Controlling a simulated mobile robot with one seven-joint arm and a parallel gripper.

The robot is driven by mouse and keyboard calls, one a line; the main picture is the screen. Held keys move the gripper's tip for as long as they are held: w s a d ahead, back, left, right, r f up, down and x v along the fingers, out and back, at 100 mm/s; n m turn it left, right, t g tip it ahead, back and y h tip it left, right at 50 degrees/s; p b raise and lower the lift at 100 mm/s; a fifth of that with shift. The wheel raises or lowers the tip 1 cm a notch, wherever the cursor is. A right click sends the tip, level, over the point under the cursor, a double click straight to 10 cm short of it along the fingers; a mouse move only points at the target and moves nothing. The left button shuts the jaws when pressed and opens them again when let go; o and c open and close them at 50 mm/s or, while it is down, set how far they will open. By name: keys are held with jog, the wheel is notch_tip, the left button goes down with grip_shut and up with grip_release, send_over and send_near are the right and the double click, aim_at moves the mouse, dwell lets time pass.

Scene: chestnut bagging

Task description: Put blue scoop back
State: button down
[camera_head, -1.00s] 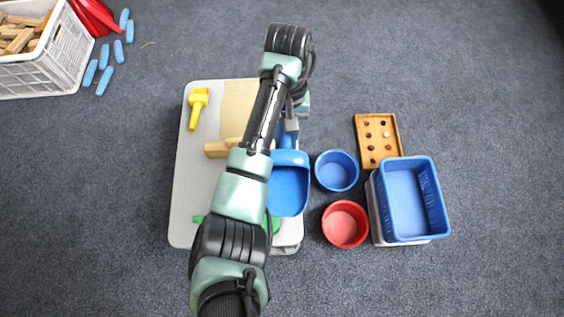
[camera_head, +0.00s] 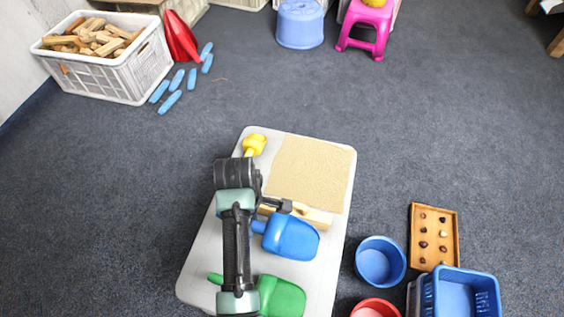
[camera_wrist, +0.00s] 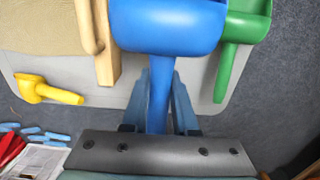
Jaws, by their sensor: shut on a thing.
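The blue scoop (camera_head: 292,237) is over the grey-white table, between a wooden tool (camera_head: 312,215) and the green scoop (camera_head: 280,297). In the wrist view the blue scoop's bowl (camera_wrist: 172,28) points away from me and its handle runs back between my fingers. My gripper (camera_wrist: 160,84) is shut on that handle. In the head view my arm partly hides the handle. I cannot tell whether the scoop touches the table. The yellow scoop (camera_head: 254,144) lies at the table's far left corner.
The table (camera_head: 205,265) also bears a tan mat (camera_head: 312,168). To its right on the floor are a blue bucket (camera_head: 380,262), a red bucket (camera_head: 376,308), a blue basket (camera_head: 460,298) and a wooden tray (camera_head: 417,258) with chestnuts. A white crate (camera_head: 105,76) of wood stands far left.

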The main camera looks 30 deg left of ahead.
notch_tip(320, 180, down, 10)
jog(key=b, duration=0.6)
jog(key=shift+f, duration=0.15)
jog(key=c, duration=0.7)
grip_release()
notch_tip(320, 180, up, 12)
jog(key=p, duration=0.7)
jog(key=shift+a+r, duration=0.15)
jog(key=shift+r, duration=0.1)
